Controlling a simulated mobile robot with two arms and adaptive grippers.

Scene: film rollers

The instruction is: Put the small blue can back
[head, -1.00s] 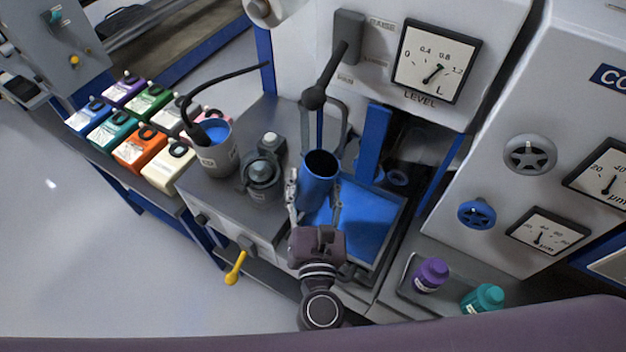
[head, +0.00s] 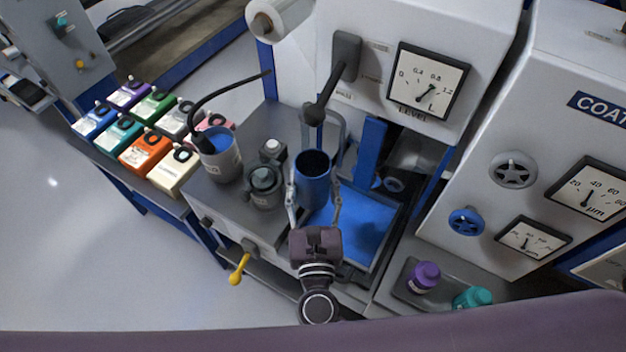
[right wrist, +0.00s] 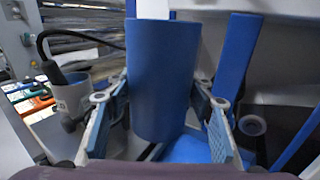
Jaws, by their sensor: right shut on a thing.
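The small blue can (head: 313,182) is an open-topped, upright cylinder with a dark inside. My right gripper (head: 314,207) is shut on it, one finger on each side. The can is in front of the blue tray (head: 365,232) on the machine. I cannot tell from the frames whether its base touches anything. My left gripper is not in view.
A grey pot (head: 222,165) with blue liquid and a black hose stands left of the can, with a dark pump (head: 264,186) between them. A black-knobbed lever (head: 318,108) hangs behind the can. Purple (head: 424,277) and teal (head: 472,298) bottles stand at lower right.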

